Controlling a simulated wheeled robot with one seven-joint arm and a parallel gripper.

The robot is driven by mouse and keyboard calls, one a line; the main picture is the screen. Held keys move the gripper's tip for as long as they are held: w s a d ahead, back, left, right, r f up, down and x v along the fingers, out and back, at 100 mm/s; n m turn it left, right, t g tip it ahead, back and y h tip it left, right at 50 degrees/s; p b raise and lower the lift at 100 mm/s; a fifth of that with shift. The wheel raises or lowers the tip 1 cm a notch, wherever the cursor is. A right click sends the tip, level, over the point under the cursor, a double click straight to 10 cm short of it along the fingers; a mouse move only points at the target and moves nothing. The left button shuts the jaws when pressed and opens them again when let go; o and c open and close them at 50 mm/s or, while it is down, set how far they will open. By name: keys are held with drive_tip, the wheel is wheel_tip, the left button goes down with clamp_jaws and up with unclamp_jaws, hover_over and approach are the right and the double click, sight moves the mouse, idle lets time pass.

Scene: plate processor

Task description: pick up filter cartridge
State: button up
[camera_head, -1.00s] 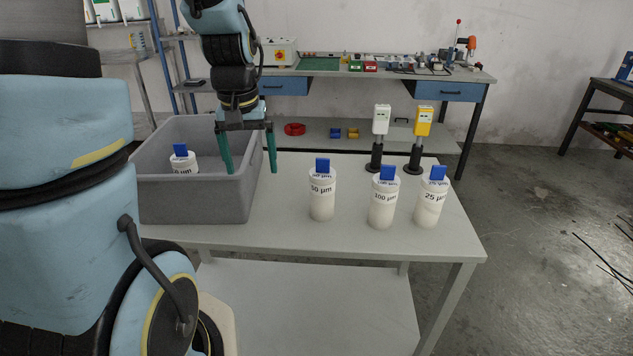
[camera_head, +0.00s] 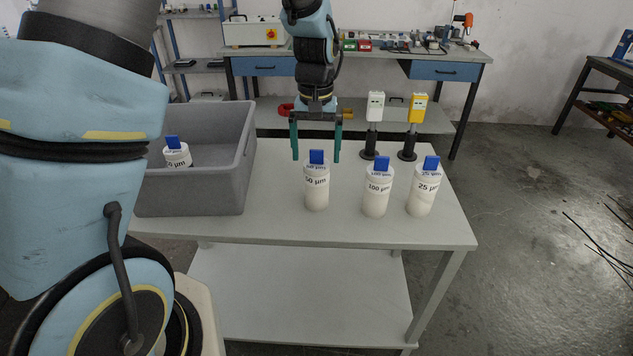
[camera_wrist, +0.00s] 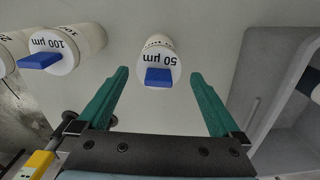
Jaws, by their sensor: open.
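Three white filter cartridges with blue tabs stand upright on the table: the 50 µm cartridge (camera_head: 317,189), the 100 µm cartridge (camera_head: 376,196) and the 25 µm cartridge (camera_head: 423,195). Another white cartridge (camera_head: 177,157) stands in the grey bin (camera_head: 190,201), its lower part hidden by the bin wall. My gripper (camera_head: 315,158) is open and empty, fingers pointing down, by the top of the 50 µm cartridge. In the wrist view the 50 µm cartridge (camera_wrist: 157,52) lies ahead between the green fingers (camera_wrist: 160,75), apart from both. The 100 µm cartridge (camera_wrist: 72,45) is to the left.
A white device (camera_head: 375,106) and a yellow device (camera_head: 417,108) on black stands are at the table's back right. A workbench (camera_head: 385,68) stands behind. The table's front strip is clear.

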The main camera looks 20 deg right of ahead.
sight(317, 163)
drive_tip(key=shift+s+f+p, duration=0.15)
drive_tip(key=shift+f+p, duration=0.8)
drive_tip(key=shift+f, duration=1.5)
drive_tip(key=shift+c, duration=0.2)
drive_tip(key=c, duration=1.3)
